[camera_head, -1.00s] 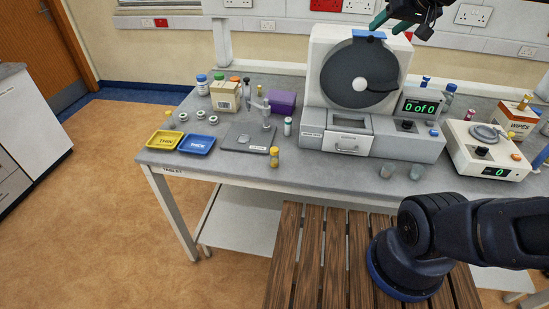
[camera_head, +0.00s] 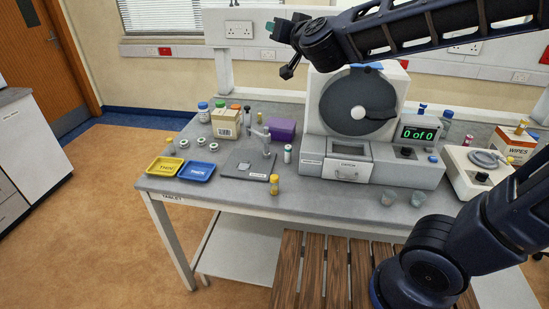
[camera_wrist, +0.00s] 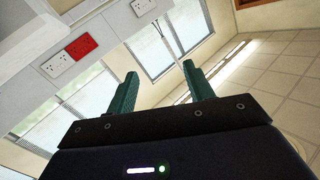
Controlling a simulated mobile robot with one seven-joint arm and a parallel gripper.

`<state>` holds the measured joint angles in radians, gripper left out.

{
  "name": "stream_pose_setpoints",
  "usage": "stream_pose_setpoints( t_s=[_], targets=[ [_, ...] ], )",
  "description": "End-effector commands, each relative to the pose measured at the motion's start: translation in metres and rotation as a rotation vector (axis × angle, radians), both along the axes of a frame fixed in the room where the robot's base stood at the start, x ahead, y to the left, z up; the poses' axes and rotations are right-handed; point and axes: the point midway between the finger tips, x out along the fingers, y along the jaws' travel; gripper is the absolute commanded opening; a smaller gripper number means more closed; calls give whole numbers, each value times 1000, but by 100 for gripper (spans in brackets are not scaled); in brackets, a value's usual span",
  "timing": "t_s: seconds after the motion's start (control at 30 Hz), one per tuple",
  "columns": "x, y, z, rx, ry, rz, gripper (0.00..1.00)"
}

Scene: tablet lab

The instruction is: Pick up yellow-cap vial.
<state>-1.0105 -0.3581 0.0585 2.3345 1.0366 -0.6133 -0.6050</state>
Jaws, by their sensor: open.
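A small vial with a yellow cap (camera_head: 274,184) stands upright near the front edge of the grey bench (camera_head: 330,200), right of the blue tray. My gripper (camera_head: 276,28) is raised high at the top of the head view, well above and behind the vial and apart from everything. In the wrist view its two green fingers (camera_wrist: 163,88) are spread with nothing between them. The wrist view looks toward wall sockets and windows, so the vial does not show there.
Left of the vial are a yellow tray (camera_head: 165,167), a blue tray (camera_head: 197,171) and a small stand (camera_head: 266,143) on a plate. A large machine with a dark disc (camera_head: 345,108) stands to the right. Two small cups (camera_head: 389,197) are near the front edge.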

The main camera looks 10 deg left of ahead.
Motion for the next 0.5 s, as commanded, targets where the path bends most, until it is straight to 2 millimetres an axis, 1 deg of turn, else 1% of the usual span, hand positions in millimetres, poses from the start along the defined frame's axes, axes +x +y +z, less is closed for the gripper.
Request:
stream_pose_setpoints(
  t_s=[0.03,0.2,0.37,0.5],
  targets=[
    [-8,9,-5,0,-5,-16,52],
    [-34,22,-19,-11,-33,-116,52],
    [-64,27,-36,-55,-54,-220,52],
    [-92,26,-50,-107,-73,-307,52]
  ],
)
